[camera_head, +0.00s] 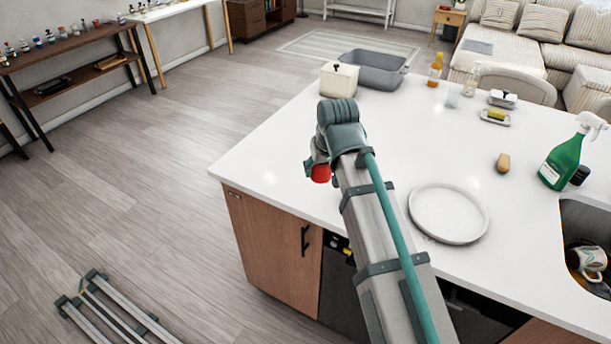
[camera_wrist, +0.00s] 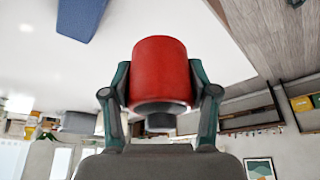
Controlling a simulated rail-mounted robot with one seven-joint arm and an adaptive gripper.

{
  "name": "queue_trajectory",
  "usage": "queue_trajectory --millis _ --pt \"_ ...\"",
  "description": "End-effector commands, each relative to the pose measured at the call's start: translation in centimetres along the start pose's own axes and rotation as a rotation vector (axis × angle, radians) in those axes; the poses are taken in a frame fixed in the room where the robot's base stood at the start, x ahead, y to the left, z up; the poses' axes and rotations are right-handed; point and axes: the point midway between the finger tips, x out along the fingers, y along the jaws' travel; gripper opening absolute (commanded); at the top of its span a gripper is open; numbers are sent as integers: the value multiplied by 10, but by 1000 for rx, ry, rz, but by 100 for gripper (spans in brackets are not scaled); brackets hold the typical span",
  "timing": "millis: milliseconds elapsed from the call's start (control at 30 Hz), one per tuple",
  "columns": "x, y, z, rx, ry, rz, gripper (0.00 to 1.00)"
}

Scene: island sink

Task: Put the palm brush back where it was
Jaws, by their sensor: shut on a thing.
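My gripper (camera_wrist: 160,92) is shut on a red cylinder (camera_wrist: 160,68) with a dark grey end, one finger on each side. In the head view the red cylinder (camera_head: 321,173) shows beside my wrist, over the left part of the white island top; my arm hides most of the gripper. I cannot tell whether the red cylinder is the palm brush. A small tan, rounded object (camera_head: 503,162) sits on the island to the right of the white plate (camera_head: 448,213); its bristles, if any, cannot be made out.
A cream lidded box (camera_head: 338,80) and a grey tub (camera_head: 374,70) stand at the island's far left corner. A green spray bottle (camera_head: 562,163), a yellow sponge on a dish (camera_head: 496,116) and the sink (camera_head: 583,220) are at the right.

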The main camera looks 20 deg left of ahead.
Motion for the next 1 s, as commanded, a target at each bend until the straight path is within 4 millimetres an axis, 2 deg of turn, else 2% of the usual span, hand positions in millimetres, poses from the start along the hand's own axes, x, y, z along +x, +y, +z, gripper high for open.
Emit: queue_trajectory --millis 33,300,500,600,967,1000 --pt "6 1 -13 0 -2 0 31" --pt "54 6 -59 -1 -2 -1 31" --pt "94 7 -68 -2 -2 -1 31" --pt "107 8 -72 -2 -1 -1 31" --pt "132 9 -78 -2 -1 -1 31" --pt "137 9 -74 -2 -2 -1 31"
